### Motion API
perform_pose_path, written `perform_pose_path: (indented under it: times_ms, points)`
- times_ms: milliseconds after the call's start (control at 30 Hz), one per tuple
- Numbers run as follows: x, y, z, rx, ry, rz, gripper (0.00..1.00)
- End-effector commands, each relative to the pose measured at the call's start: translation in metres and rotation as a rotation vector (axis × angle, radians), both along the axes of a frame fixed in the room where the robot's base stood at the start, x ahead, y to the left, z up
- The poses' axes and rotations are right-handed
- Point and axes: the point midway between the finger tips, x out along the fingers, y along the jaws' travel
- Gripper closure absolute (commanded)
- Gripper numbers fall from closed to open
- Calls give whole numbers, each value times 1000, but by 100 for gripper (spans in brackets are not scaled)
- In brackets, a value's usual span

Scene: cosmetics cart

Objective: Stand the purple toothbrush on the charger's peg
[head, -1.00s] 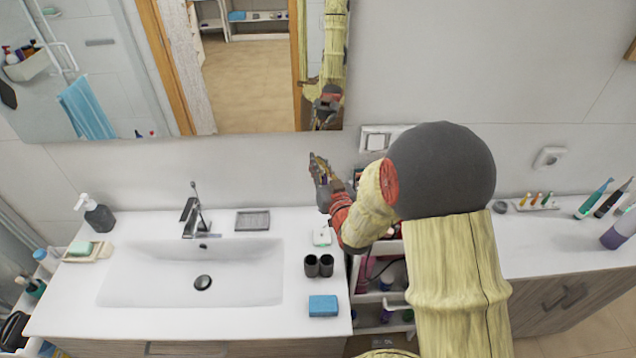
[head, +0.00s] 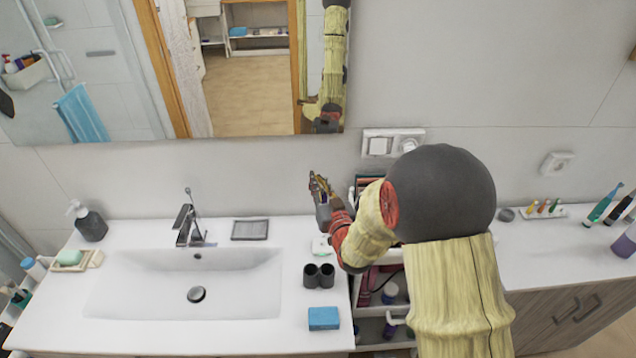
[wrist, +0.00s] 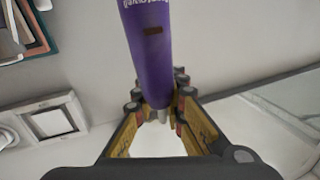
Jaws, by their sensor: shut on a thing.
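My gripper (head: 318,188) is above the back right of the washbasin counter, in front of the wall. It is shut on the purple toothbrush (wrist: 147,50). In the wrist view the thick purple handle runs from the top edge down to its end between the fingertips (wrist: 160,108). In the head view the brush is mostly hidden by the gripper. A small white object (head: 321,247), possibly the charger, lies on the counter below my gripper, partly behind my arm. I cannot make out its peg.
Two dark cups (head: 318,276) and a blue sponge (head: 323,318) stand near the counter's right edge. The basin (head: 240,290) and tap (head: 187,225) are to the left. A white cart (head: 372,312) fills the gap on the right.

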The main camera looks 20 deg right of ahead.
Motion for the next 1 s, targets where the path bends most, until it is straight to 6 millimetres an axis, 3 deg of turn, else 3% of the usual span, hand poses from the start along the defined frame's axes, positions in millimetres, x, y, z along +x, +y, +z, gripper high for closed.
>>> perform_pose_path:
  times_ms: [133, 700, 1000]
  points:
    - [0, 0, -1, 8, -3, -12, 100]
    - [-1, -1, -51, 7, -2, -12, 100]
    - [0, -1, -58, 7, -2, -12, 100]
